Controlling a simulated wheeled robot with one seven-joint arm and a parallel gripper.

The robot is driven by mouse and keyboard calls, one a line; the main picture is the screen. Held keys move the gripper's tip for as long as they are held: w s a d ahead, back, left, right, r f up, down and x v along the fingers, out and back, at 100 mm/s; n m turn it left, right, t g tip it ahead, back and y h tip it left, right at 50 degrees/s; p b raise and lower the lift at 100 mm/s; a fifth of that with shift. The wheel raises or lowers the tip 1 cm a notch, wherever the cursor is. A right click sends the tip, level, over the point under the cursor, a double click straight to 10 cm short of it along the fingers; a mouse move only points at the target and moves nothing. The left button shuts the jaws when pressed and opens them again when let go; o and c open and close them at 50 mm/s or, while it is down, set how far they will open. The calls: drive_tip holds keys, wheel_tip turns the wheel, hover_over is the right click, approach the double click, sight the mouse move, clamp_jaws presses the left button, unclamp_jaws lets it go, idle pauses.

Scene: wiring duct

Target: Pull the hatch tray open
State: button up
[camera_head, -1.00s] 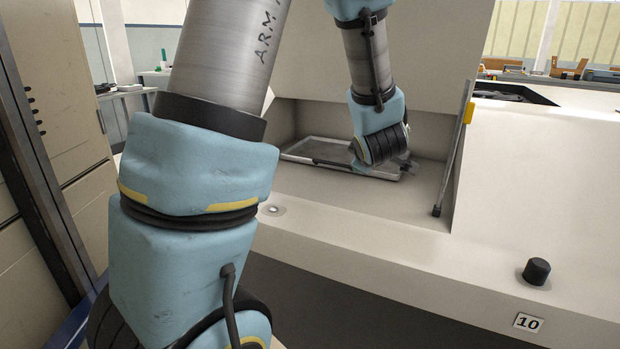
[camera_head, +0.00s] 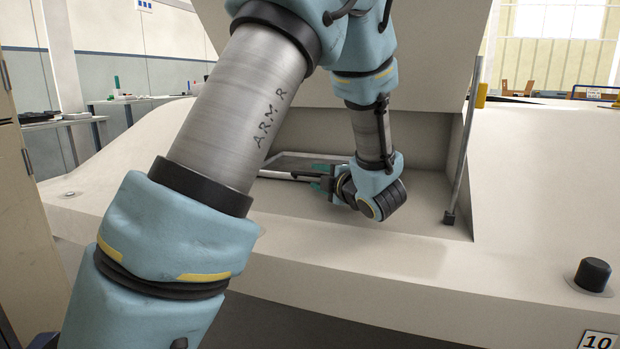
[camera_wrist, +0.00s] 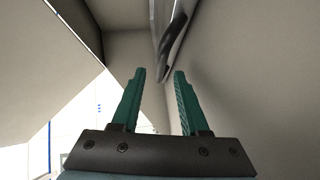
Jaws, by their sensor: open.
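The hatch tray (camera_head: 287,162) is a shallow grey metal tray lying in the open recess of the white housing. It is partly hidden behind my arm. In the wrist view its metal edge with a dark curved bar, seemingly the handle (camera_wrist: 172,45), shows just beyond the fingertips. My gripper (camera_head: 319,176) is inside the recess at the tray's front edge, turned toward the left. Its teal fingers are open, and in the wrist view the gap between the fingertips (camera_wrist: 159,73) is empty. The bar lies ahead of this gap, apparently apart from the fingers.
A raised hatch panel (camera_head: 425,50) hangs over the recess, with a thin strut (camera_head: 460,150) at its right side. The recess floor (camera_head: 420,205) right of my gripper is bare. A black knob (camera_head: 593,274) stands on the housing at the right.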

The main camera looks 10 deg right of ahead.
sight(313, 175)
drive_tip(key=shift+x, duration=2)
clamp_jaws()
